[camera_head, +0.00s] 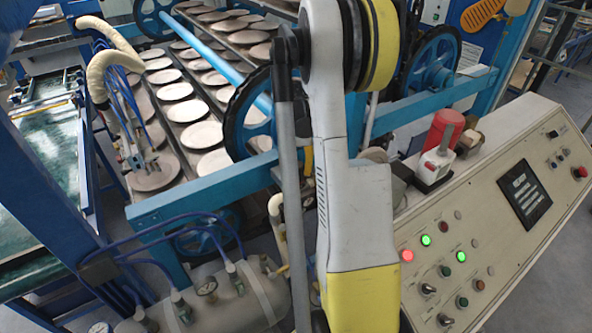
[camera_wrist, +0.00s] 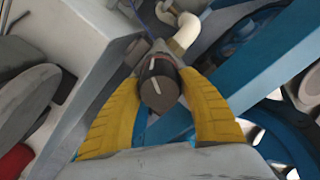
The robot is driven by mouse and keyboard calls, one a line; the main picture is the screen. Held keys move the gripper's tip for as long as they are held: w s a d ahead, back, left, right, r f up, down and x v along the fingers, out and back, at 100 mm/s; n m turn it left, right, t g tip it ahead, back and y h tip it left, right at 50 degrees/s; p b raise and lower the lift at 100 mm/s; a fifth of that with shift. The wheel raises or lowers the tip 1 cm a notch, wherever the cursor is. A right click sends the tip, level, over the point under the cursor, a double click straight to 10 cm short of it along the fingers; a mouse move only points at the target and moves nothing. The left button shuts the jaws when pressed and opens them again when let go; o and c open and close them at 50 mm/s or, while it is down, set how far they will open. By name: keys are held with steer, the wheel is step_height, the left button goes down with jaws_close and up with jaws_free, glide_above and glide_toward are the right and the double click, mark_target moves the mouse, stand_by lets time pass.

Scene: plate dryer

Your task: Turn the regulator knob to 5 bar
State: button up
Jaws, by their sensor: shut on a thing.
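In the wrist view, the regulator knob (camera_wrist: 160,92) is a dark round cap with a white line on its face. It sits between the yellow fingers of my gripper (camera_wrist: 160,76). The fingers close in on the knob from the left and right sides, and my gripper is shut on it. The white line runs roughly up and down in the picture, tilted slightly. No pressure scale can be read there. In the head view, my arm fills the centre and neither the knob nor my fingertips can be made out.
A white bent pipe (camera_wrist: 185,32) stands just beyond the knob, near a blue beam (camera_wrist: 262,68).

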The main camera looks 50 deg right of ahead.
mark_target(296, 164)
steer(key=shift+f+n+b, duration=0.1)
steer(key=shift+n+b, duration=0.8)
steer(key=shift+n, duration=0.3)
steer(key=shift+n+b, duration=0.7)
steer(key=shift+n, duration=0.7)
steer(key=o, duration=1.2)
steer(key=shift+r, duration=0.2)
step_height(296, 164, up, 12)
steer(key=shift+f, duration=0.1)
